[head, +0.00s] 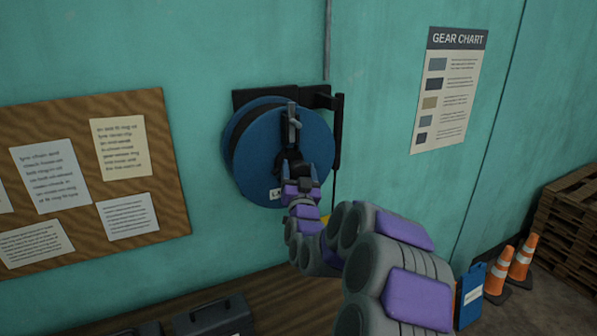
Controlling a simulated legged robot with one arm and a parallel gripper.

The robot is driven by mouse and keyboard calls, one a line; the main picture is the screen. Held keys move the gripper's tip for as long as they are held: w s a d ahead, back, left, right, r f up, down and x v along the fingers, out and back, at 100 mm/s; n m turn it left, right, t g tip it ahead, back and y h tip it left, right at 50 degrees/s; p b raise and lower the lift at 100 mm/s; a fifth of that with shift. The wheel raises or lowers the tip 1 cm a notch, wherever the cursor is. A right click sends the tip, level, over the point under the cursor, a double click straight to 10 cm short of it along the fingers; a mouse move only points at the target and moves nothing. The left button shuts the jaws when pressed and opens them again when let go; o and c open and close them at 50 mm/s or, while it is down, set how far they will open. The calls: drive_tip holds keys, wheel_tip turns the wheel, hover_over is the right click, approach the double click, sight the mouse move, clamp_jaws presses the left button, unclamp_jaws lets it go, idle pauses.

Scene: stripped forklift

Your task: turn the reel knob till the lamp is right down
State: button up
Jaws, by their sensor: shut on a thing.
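The blue reel (257,164) is fixed to the teal wall on a black bracket (325,96). A grey crank arm (292,118) stands upright on the reel's face. My gripper (291,163) is in front of the lower middle of the reel, shut at a dark part there, which looks like the reel knob. My own wrist hides most of the knob and part of the reel's label. A thin line runs down from the bracket to the right of the reel. I cannot make out the lamp; a bit of yellow shows behind my arm.
A cork board (87,180) with paper notes hangs on the left. A gear chart (449,90) is on the right wall. Dark cases (213,318) sit below the reel. Orange cones (498,275), a blue sign (470,295) and wooden pallets (572,225) stand at lower right.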

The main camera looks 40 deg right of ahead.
drive_tip(key=shift+c, duration=1.4)
drive_tip(key=shift+b, duration=0.3)
drive_tip(key=shift+m+b, duration=0.4)
drive_tip(key=shift+b, duration=0.1)
drive_tip(key=o, duration=1)
drive_tip(key=shift+b+v, duration=8.65)
drive_tip(key=shift+b, duration=0.6)
